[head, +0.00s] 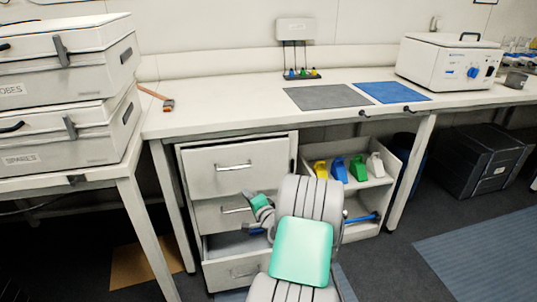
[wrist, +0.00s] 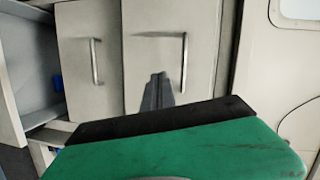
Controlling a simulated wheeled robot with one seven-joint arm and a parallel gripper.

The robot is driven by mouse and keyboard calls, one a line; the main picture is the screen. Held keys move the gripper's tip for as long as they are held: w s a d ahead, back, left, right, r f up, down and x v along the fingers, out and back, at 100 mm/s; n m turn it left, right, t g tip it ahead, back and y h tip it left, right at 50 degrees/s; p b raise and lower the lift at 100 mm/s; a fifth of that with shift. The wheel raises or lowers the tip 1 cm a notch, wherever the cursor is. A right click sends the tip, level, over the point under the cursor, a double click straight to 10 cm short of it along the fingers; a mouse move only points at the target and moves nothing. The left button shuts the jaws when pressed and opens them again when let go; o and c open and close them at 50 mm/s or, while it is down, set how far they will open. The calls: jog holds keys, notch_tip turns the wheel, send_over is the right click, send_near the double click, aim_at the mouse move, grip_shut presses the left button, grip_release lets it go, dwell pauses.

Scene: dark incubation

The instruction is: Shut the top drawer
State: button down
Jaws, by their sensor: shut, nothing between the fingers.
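The top drawer (head: 218,181) is the upper front of a light grey drawer unit under the bench, with a bar handle. Its front seems to stand a little proud of the middle drawer (head: 207,217). In the wrist view, turned on its side, the top drawer (wrist: 210,55) is right of the middle drawer (wrist: 75,60). My gripper (wrist: 157,78) is shut and empty, its dark fingers in front of the top drawer's front near the handle. I cannot tell whether they touch it. In the head view my arm hides part of the lower drawers.
The bottom drawer (head: 228,273) is pulled out. An open shelf with coloured bottles (head: 338,170) is right of the unit. A bench leg (head: 170,205) stands close on the left, near a table with stacked cases (head: 62,80). A black crate (head: 483,160) is at far right.

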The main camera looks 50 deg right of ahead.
aim_at(268, 164)
jog(key=s+d+m+h, duration=0.5)
jog(key=s+d+m, duration=0.15)
jog(key=d, duration=0.25)
jog(key=shift+n, duration=0.55)
jog(key=x, duration=1.2)
jog(key=shift+r, duration=0.1)
jog(key=shift+w+d, duration=0.3)
jog(key=shift+w, duration=0.15)
jog(key=shift+w, duration=0.1)
